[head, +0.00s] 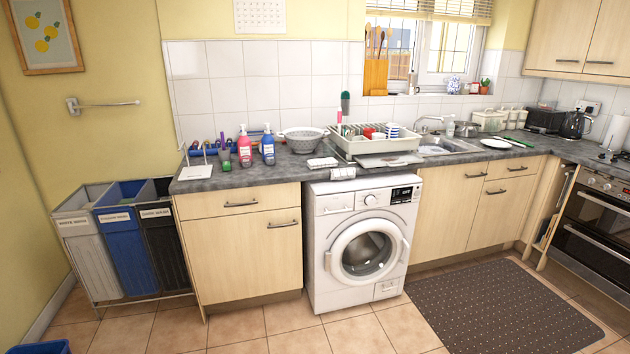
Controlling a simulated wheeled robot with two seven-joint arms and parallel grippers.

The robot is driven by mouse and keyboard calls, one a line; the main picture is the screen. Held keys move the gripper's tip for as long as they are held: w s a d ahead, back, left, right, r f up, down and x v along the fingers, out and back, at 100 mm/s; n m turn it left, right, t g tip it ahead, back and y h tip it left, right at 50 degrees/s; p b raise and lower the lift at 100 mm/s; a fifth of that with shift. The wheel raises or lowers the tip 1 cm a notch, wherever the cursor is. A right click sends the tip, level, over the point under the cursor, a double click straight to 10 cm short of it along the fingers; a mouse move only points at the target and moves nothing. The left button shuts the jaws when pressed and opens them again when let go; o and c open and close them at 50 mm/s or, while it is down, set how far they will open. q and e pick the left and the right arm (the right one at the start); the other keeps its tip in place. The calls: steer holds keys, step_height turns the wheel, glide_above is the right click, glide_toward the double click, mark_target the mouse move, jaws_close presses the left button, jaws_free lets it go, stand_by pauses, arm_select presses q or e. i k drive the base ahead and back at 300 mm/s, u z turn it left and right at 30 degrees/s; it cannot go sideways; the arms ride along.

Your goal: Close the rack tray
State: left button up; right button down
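A white dish rack (360,146) stands on the grey counter above the washing machine, left of the sink. It holds dishes and cups, among them a red one and a blue-and-white striped one. A flat grey tray (392,160) sticks out from under the rack's front right side, towards the counter's front edge, so it looks pulled out. How far it runs under the rack is hidden. Neither of my grippers is in view.
The sink (445,146) is right of the rack. A colander (303,138), soap bottles (245,147) and a folded cloth (322,162) are to its left. A washing machine (362,240) stands below. The tiled floor in front is clear, with a dark mat (500,308) at right.

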mark_target(399, 159)
steer(key=i, duration=0.3)
steer(key=z, duration=0.65)
steer(key=i, duration=2.25)
steer(key=u, duration=1)
